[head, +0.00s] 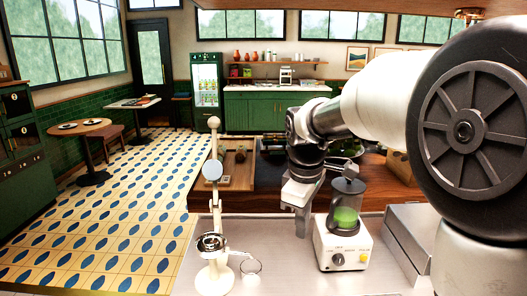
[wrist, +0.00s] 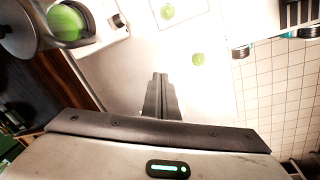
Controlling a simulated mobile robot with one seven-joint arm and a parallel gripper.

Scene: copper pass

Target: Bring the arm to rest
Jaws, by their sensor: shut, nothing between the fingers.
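My gripper (head: 301,228) hangs from my bent arm over the pale counter (head: 290,272), just left of the blender in the head view. Its fingers point down and it holds nothing. In the wrist view the two fingers of my gripper (wrist: 160,78) are together in the middle, with no object between them. The height of the fingertips above the counter is hard to tell.
A blender (head: 341,253) with green contents stands close right of my gripper. A cream lever stand (head: 215,277) is at the front left, beside a small clear dish (head: 250,267). A wooden tray (head: 239,177) lies behind. Two green spots (wrist: 198,59) show in the wrist view.

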